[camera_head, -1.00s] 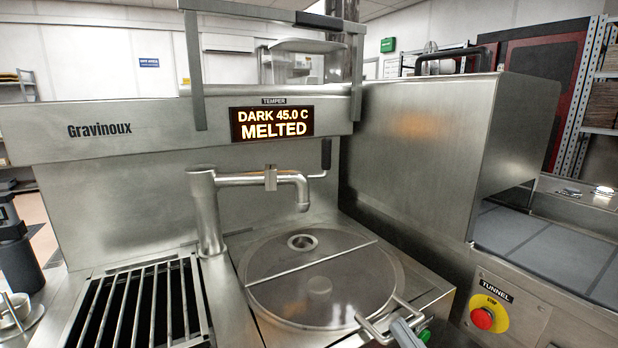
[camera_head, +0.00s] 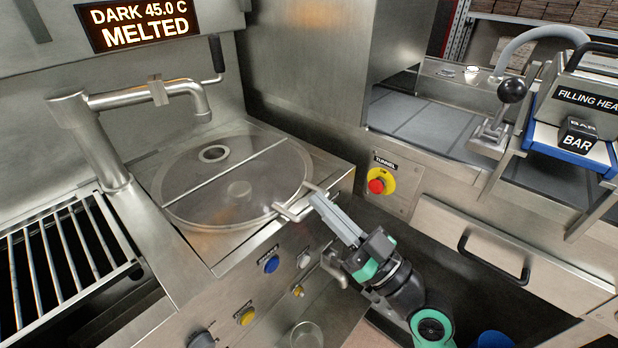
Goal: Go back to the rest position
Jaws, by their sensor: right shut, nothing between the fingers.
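My right gripper (camera_head: 318,198) is shut and empty. Its grey fingers reach up and left from the lower middle of the head view, and their tips are by the handle (camera_head: 291,209) at the front right of the round tank lid (camera_head: 222,196). I cannot tell whether the fingertips touch the handle. The lid lies closed on the steel tempering machine. My left gripper is out of view.
The tempering machine's front (camera_head: 262,292) has several knobs and buttons. Right of it are the tunnel with a red stop button (camera_head: 376,186), a drawer (camera_head: 470,240) and a filling head with a lever (camera_head: 512,90). A slatted grate (camera_head: 60,255) is at left.

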